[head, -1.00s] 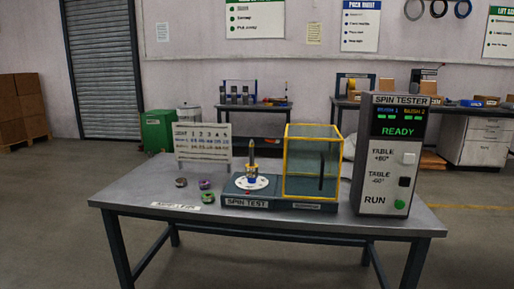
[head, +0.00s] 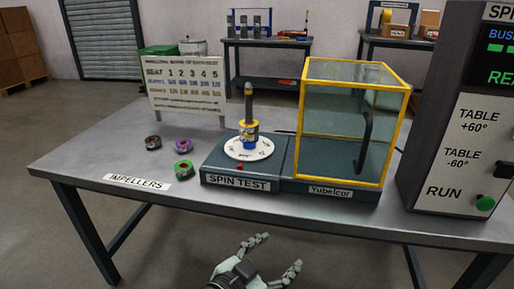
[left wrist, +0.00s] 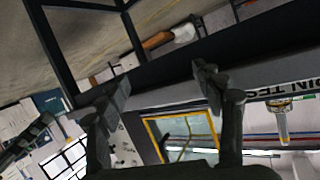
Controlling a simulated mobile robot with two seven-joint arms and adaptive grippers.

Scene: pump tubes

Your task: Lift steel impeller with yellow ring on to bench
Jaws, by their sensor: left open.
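The steel piece with a yellow ring (head: 249,128) sits on the upright spindle of the spin test stand (head: 217,162), with a blue part below it and a white marked disc (head: 248,148) under that. A dark rod (head: 249,101) stands up through it. My left gripper (head: 281,251) is open and empty, in front of the bench's near edge and well short of the stand. In the left wrist view its spread fingers (left wrist: 160,84) have nothing between them; the bench and stand label appear tilted behind. My right gripper is not in view.
Three loose impellers lie on the bench (head: 105,147): dark (head: 153,142), purple (head: 183,146) and green (head: 183,169). A yellow-framed clear guard box (head: 335,120) stands right of the spindle, then the tester cabinet (head: 458,130). A lettered board (head: 186,84) stands behind. The bench's left front is clear.

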